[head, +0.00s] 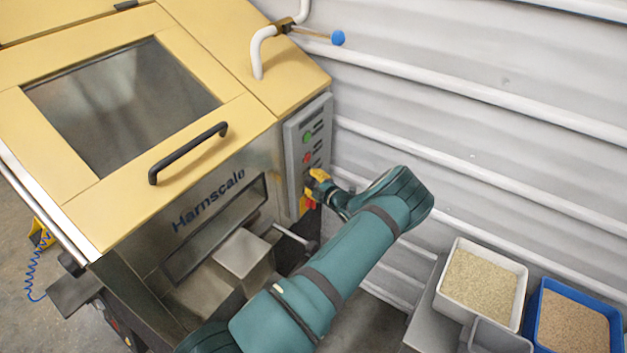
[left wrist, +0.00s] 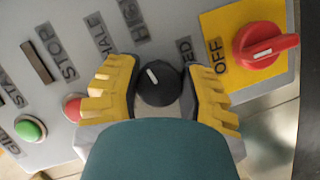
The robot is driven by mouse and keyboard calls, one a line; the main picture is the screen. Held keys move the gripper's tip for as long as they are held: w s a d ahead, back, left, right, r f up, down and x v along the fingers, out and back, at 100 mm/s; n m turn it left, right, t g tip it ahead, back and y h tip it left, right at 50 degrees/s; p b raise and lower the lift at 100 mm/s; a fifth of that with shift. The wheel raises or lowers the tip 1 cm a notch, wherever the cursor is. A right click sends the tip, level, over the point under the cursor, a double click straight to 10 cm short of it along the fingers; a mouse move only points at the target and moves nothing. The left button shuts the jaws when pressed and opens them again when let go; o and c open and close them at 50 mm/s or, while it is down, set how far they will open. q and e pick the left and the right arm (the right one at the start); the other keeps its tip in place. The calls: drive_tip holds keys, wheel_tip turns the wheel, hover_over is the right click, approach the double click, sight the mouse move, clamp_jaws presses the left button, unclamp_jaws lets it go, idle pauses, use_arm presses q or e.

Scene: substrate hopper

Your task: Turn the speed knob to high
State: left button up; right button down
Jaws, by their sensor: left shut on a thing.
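The speed knob (left wrist: 159,84) is round and black with a short white pointer line. In the left wrist view the pointer aims up and to the left, towards the HIGH and HALF labels; I cannot tell exactly which. My left gripper (left wrist: 160,92) is shut on the knob, one yellow finger on each side. In the head view my left gripper (head: 313,184) is at the lower part of the grey control panel (head: 293,150) and hides the knob. My right gripper is not in view.
The red OFF switch (left wrist: 266,44) on its yellow plate is close beside the right finger. A red button (left wrist: 73,108) is near the left finger, and a green button (left wrist: 30,129) is farther left. The ribbed wall (head: 470,110) stands right of the machine.

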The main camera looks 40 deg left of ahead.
use_arm(q)
drive_tip(key=shift+m+g, duration=0.3)
drive_tip(key=shift+m, duration=0.3)
idle(0.3)
drive_tip(key=o, duration=1.2)
drive_tip(key=v, duration=1.2)
drive_tip(key=shift+r, duration=0.25)
